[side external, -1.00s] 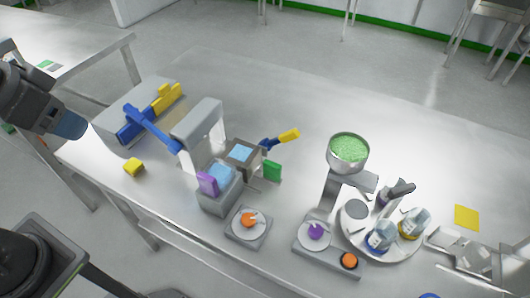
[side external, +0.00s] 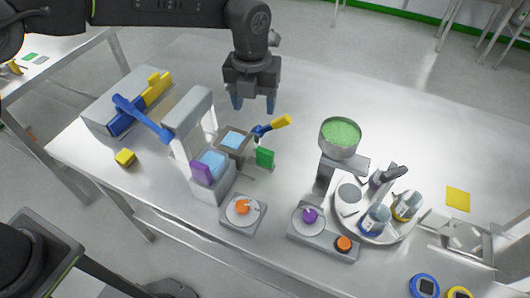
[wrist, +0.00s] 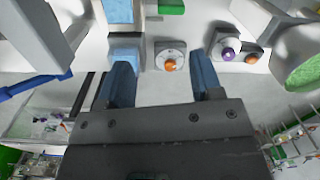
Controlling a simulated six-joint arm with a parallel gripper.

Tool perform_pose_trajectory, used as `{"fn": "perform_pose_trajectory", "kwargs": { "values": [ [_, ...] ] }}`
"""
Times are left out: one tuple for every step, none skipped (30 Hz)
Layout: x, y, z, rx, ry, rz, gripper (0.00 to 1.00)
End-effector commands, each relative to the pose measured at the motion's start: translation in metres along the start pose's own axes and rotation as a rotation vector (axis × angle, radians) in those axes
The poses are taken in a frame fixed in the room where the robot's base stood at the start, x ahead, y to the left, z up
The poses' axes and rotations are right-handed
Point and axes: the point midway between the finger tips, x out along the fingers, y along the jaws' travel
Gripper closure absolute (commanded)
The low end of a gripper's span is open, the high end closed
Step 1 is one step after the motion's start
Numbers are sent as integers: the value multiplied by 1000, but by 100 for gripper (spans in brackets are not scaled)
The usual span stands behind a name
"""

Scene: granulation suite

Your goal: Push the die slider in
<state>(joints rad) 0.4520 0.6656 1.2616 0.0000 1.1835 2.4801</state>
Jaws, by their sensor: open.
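A grey press with an arch frame (side external: 190,112) and a blue lever (side external: 140,118) stands left of centre. A grey block with a light blue top (side external: 235,140) sits out to the right of the arch, and looks like the die slider. A green upright plate (side external: 265,157) is beside it. A purple plate (side external: 201,172) stands at the front of the press's other light blue block (side external: 213,161). My gripper (side external: 254,103) is open and empty, fingers down, above and behind the block. In the wrist view my gripper (wrist: 162,82) shows spread fingers with nothing between them.
A yellow-ended handle (side external: 281,122) sticks up close to the block, below my gripper. An orange-knob dial (side external: 243,206), a purple-knob dial (side external: 309,215), a bowl of green granules (side external: 340,136) and a turntable with bottles (side external: 350,200) stand nearby. A yellow cube (side external: 125,157) lies at left.

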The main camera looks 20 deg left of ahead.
Motion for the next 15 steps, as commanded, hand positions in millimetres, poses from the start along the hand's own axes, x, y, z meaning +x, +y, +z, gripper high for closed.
{"fn": "perform_pose_trajectory", "kwargs": {
  "values": [
    [12,-9,0,73,11,8,40],
    [16,-12,0,110,15,10,40],
    [20,-16,0,150,20,13,40],
    [23,-18,0,173,23,14,40],
    [26,-20,0,189,25,16,40],
    [28,-21,0,205,27,17,40],
    [30,-21,0,210,28,17,40],
    [32,-22,0,214,28,17,40],
    [35,-21,0,215,28,18,40],
    [39,-21,-1,214,29,18,40],
    [43,-21,-1,213,30,19,40],
    [49,-21,-1,213,30,19,40],
    [54,-20,-1,212,30,19,40],
    [60,-20,-2,212,31,20,40],
    [68,-20,-2,212,30,19,40]
  ]
}}
